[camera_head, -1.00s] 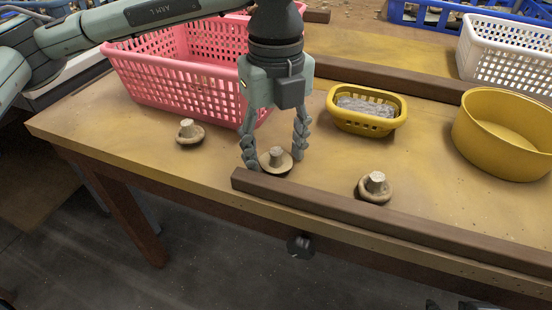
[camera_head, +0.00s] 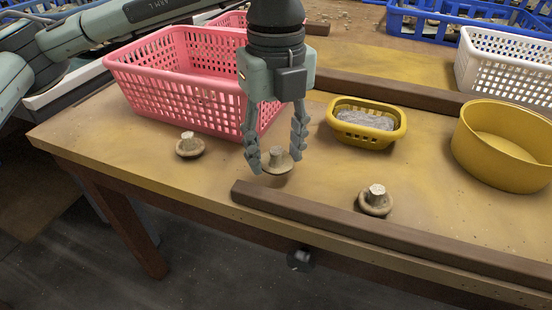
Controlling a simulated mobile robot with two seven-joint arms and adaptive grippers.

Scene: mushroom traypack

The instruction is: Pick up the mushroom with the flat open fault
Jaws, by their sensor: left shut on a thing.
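My left gripper (camera_head: 277,160) is shut on a mushroom (camera_head: 277,161) and holds it stem up, a little above the table, with a shadow below. Its cap looks broad and fairly flat, but the fingers hide part of its rim. A second mushroom (camera_head: 190,146) sits stem up on the table to the left, in front of the pink basket. A third mushroom (camera_head: 375,202) sits stem up to the right, by the wooden bar. My right gripper is not in view.
A pink basket (camera_head: 175,95) stands behind left. A small yellow basket (camera_head: 365,138) with a clear lining, a yellow round tub (camera_head: 500,150) and a white basket (camera_head: 500,60) stand right. Wooden bars run along the front (camera_head: 400,235) and back (camera_head: 400,92) of the table (camera_head: 110,130).

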